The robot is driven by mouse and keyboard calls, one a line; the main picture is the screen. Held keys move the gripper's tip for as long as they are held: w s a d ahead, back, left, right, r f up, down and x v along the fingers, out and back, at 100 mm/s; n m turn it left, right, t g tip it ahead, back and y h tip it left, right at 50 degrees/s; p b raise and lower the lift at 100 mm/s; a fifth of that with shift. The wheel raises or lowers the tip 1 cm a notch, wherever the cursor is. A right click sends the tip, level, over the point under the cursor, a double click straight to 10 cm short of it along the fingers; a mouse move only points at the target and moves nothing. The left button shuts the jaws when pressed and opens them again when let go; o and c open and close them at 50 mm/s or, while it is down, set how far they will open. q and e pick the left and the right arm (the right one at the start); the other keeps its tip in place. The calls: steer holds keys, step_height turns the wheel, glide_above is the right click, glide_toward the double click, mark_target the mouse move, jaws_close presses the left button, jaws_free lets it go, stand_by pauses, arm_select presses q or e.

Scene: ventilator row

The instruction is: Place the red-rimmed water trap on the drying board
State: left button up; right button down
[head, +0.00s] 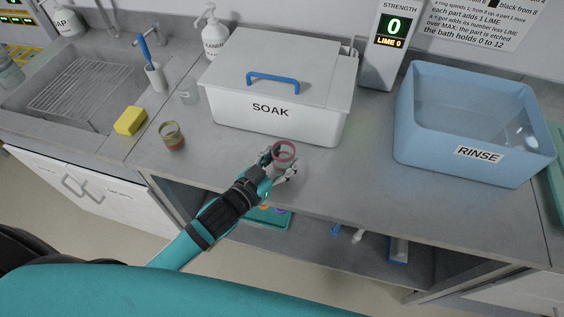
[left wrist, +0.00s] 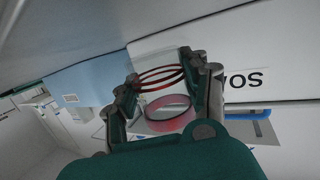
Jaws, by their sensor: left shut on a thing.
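The red-rimmed water trap (head: 284,152) is a small clear cup with a red ring at its top. My left gripper (head: 279,163) is shut around it, near the front edge of the grey counter, in front of the SOAK bin. In the left wrist view the trap (left wrist: 166,100) sits between the two fingers of the left gripper (left wrist: 165,82), its red rings showing. I cannot tell whether its base touches the counter. I cannot pick out the drying board with certainty; a green edge (head: 558,150) shows at the far right. My right gripper is not in view.
The lidded SOAK bin (head: 235,108) stands behind the trap, and the blue RINSE tub (head: 425,150) stands to the right. An amber-filled glass (head: 172,136), a yellow sponge (head: 130,121) and a sink with a wire rack (head: 80,85) are left. Counter between bin and tub front is clear.

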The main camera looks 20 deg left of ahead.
arm_select(q)
steer(key=shift+f, duration=1.05)
steer(key=shift+f, duration=0.15)
steer(key=o, duration=1.2)
